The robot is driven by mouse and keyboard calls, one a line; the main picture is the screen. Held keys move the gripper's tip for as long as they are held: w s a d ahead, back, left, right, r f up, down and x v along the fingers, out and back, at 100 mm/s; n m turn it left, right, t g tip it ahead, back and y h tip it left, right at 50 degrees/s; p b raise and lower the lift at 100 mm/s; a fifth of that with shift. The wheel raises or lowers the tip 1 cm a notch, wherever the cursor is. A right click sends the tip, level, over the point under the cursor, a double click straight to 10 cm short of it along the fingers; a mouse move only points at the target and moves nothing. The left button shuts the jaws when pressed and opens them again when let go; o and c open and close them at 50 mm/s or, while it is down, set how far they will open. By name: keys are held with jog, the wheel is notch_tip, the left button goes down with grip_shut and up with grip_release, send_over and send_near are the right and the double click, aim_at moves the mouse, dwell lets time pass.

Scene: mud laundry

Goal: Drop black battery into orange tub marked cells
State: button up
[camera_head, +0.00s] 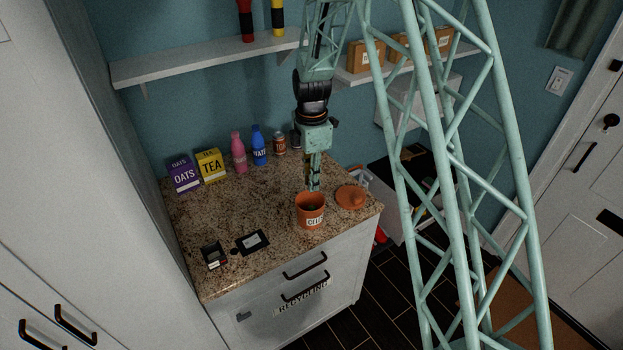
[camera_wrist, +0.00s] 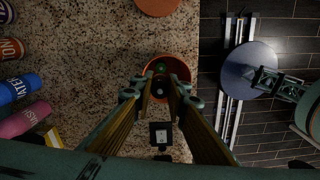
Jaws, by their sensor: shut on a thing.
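The orange tub (camera_head: 310,213) stands open near the front right of the counter, its white label partly readable as "CELLS". My gripper (camera_head: 313,186) points straight down just over the tub's mouth. In the wrist view my gripper (camera_wrist: 160,88) is shut on a small dark round-ended thing, the black battery (camera_wrist: 159,92), seen end-on between the fingertips. The orange tub (camera_wrist: 179,65) shows behind the fingertips, with a green item (camera_wrist: 161,69) inside. The head view hides the battery; how deep it sits relative to the rim cannot be told.
An orange lid (camera_head: 351,197) lies right of the tub. A dark box (camera_head: 213,254) and a flat black device (camera_head: 252,242) lie at the front left. Oats (camera_head: 185,175), tea (camera_head: 211,166), bottles and cans line the back. Mid-counter is clear; shelves hang above.

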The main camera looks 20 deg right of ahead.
jog(key=shift+f, duration=0.15)
jog(key=o, duration=1)
jog(key=shift+c, duration=0.2)
jog(key=shift+r, duration=0.2)
notch_tip(320, 180, up, 12)
jog(key=shift+f, duration=0.2)
jog(key=shift+r, duration=0.1)
dwell(0.8)
